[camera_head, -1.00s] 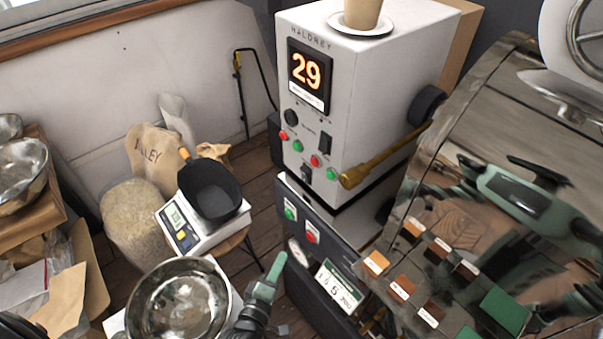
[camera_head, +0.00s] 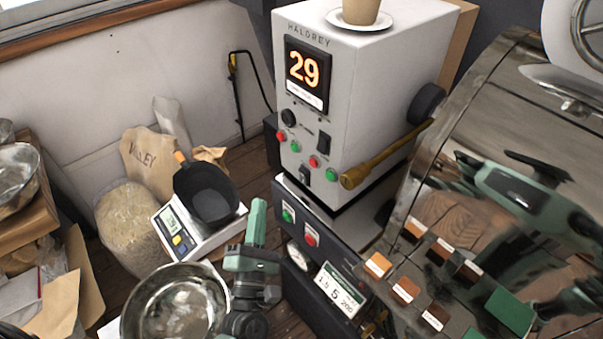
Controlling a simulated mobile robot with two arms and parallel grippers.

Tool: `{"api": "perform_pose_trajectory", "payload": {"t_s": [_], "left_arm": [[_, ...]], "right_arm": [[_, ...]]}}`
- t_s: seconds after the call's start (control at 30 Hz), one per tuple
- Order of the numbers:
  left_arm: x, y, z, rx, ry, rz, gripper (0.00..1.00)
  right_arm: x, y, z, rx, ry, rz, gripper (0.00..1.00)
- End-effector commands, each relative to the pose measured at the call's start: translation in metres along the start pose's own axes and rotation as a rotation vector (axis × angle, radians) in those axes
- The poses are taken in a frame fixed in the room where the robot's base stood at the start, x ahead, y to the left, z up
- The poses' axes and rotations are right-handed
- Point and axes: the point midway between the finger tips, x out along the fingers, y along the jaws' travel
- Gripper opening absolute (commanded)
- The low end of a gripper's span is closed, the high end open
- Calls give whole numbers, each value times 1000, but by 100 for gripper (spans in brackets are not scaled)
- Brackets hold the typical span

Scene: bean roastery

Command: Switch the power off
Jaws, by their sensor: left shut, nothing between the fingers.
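The tall white control cabinet (camera_head: 395,75) stands in the middle, its lit display (camera_head: 306,75) reading 29. Its front panel has a black rocker switch (camera_head: 324,143), a black knob (camera_head: 288,117), a smaller dark switch (camera_head: 305,175) and red and green buttons. A lower dark panel carries a green button (camera_head: 288,216) and a red button (camera_head: 311,240). The labels are too small to read, so I cannot tell which control is the power. My left gripper (camera_head: 259,206) is shut and empty, pointing up, left of the lower panel and apparently touching nothing.
A metal bowl (camera_head: 176,311) and a scale (camera_head: 185,238) with a black scoop (camera_head: 207,192) are left of my gripper. A brass handle (camera_head: 385,158) juts beside the cabinet. The glossy drum (camera_head: 470,130) fills the right. A cup (camera_head: 361,11) stands on top.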

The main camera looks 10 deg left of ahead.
Motion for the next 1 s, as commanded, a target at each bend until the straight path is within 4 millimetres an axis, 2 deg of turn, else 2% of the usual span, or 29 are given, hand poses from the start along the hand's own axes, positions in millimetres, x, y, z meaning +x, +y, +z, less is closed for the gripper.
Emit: {"api": "perform_pose_trajectory", "payload": {"t_s": [0.17,0.63,1.0], "left_arm": [[8,-6,6,-1,1,1,0],[51,-38,37,0,0,1,0],[61,-45,45,1,0,-1,0]], "right_arm": [[0,0,0,0,0,0,59],[4,0,0,0,0,0,59],[6,0,1,0,0,0,59]]}}
